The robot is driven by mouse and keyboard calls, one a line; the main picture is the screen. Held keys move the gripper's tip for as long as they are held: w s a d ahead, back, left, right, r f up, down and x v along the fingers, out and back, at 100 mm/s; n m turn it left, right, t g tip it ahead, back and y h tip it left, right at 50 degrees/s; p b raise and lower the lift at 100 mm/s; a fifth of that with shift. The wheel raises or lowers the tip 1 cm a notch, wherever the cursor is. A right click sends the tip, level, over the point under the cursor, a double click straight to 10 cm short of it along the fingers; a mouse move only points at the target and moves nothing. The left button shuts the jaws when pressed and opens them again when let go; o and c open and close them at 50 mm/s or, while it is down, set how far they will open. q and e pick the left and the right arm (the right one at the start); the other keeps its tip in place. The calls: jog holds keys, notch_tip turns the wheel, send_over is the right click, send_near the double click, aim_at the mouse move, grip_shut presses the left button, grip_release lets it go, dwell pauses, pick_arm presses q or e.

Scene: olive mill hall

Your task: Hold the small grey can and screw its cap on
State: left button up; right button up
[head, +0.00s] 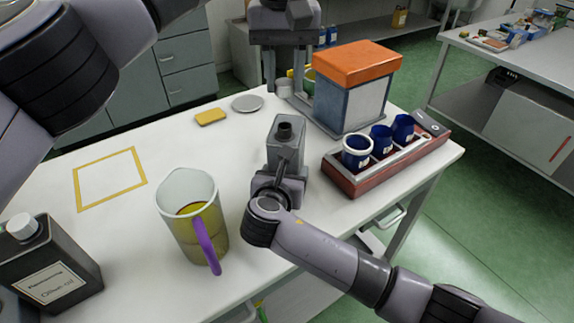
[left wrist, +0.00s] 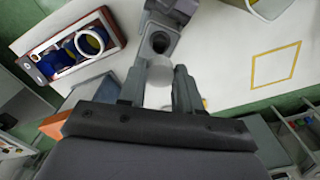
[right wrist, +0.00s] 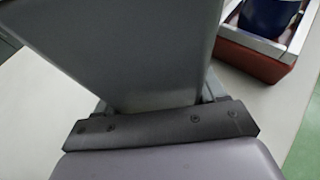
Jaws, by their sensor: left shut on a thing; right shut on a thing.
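The small grey can (head: 285,145) stands upright near the table's middle, its dark neck open at the top. My right gripper (head: 282,175) is shut on its body from the near side. The can fills much of the right wrist view (right wrist: 150,50), hiding most of the fingers. In the left wrist view the cap (left wrist: 160,73) sits between the fingertips, apart from the can's neck (left wrist: 160,43).
A clear jug (head: 185,195) with yellow oil and a purple handle stands left of the can. A dark capped can (head: 50,265) is at far left. A tray (head: 350,185) with blue cups and an orange-lidded box (head: 345,105) are right. A yellow sponge (head: 211,117) and grey disc (head: 247,103) lie behind.

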pick_arm(q)
send_over(284, 126)
jog(key=shift+f, duration=2.5)
jog(key=shift+s+f, duration=0.1)
jog(key=shift+f, duration=0.75)
jog(key=shift+f, duration=0.6)
pick_arm(e)
grip_shut()
pick_arm(q)
jog(key=m, duration=0.6)
jog(key=shift+m, duration=0.4)
jog(key=o, duration=1)
